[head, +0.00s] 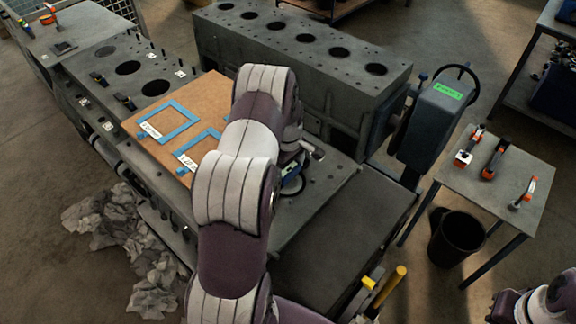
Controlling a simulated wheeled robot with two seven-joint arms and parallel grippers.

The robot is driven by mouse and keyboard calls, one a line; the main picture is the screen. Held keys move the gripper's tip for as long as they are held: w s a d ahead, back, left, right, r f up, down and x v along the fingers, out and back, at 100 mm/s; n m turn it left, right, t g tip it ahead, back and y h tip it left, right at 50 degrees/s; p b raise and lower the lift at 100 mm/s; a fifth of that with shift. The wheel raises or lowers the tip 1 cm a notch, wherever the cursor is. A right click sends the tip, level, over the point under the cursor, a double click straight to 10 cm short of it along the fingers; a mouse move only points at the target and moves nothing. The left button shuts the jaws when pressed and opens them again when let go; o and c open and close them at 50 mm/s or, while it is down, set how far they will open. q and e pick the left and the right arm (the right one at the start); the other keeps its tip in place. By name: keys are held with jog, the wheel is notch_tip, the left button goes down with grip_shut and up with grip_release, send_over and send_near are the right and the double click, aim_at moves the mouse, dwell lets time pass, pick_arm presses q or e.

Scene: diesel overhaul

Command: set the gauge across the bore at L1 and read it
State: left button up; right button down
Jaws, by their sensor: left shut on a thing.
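My left arm reaches over the near engine block, and its gripper (297,163) is at the block's right part, largely hidden behind my own wrist. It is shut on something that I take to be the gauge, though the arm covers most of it. Open bores (128,68) show at the block's left end. No L1 mark is readable. Of my right arm, only a part shows at the bottom right corner.
A brown board (205,92) with two blue frames (168,122) lies on the near block. A second block (300,50) with several bores stands behind. A side table (495,185) at right holds several tools, with a black bin (456,238) below. Crumpled paper (120,230) lies on the floor.

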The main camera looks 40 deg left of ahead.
aim_at(289, 168)
pick_arm(q)
jog(key=shift+w, duration=0.15)
dwell(0.4)
jog(key=shift+f, duration=0.2)
jog(key=o, duration=0.8)
notch_tip(289, 168, up, 9)
jog(key=b, duration=0.3)
jog(key=shift+f, duration=0.15)
notch_tip(289, 168, up, 4)
jog(key=shift+r, duration=0.1)
